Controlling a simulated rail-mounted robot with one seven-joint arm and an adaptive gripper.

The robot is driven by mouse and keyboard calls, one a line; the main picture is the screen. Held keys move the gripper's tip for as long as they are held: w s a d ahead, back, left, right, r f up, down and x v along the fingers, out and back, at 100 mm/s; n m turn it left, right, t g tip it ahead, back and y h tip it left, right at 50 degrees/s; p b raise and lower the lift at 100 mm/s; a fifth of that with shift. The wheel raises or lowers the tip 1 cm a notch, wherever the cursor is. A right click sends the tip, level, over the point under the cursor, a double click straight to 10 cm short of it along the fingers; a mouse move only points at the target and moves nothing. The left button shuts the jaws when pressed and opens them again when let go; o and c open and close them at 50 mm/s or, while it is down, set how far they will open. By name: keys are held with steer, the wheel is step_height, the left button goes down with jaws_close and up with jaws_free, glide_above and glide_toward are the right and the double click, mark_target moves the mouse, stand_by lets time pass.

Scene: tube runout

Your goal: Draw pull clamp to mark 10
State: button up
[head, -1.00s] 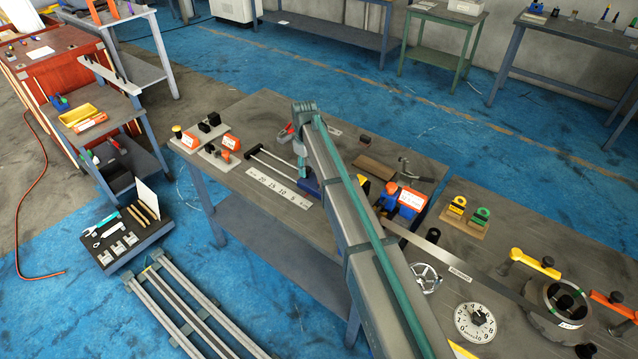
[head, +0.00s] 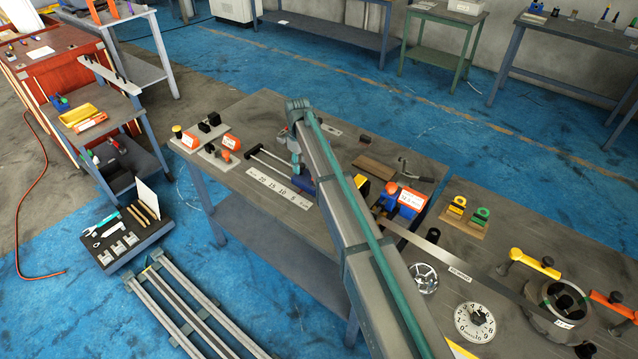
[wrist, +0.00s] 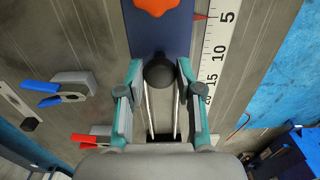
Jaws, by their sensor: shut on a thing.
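The blue pull clamp (wrist: 160,35) with an orange star knob (wrist: 157,5) sits on two thin rails (wrist: 151,105) in the wrist view. My gripper (wrist: 160,72) is shut on the black ball knob (wrist: 159,70) at the clamp's end, one finger on each side. A white scale (wrist: 218,50) runs beside the clamp, and the red pointer (wrist: 200,17) stands at about 5. In the head view the blue clamp (head: 303,184) shows beside the scale (head: 277,188), partly hidden by my arm. Most of my gripper is hidden there.
A blue-handled clamp (wrist: 55,92) and a red-handled one (wrist: 90,138) lie left of the rails in the wrist view. A board with orange-labelled parts (head: 213,143) stands beyond the rails' left end in the head view. The rails are clear between.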

steer(key=shift+w+a, duration=0.6)
steer(key=shift+a, duration=0.15)
steer(key=shift+w+a, duration=0.2)
steer(key=shift+a, duration=0.1)
steer(key=shift+w+a, duration=0.75)
steer(key=shift+a, duration=0.25)
steer(key=o, duration=1)
steer(key=shift+s, duration=0.1)
steer(key=shift+c, duration=0.2)
step_height(320, 180, up, 6)
steer(key=p, duration=0.2)
steer(key=shift+p, duration=0.35)
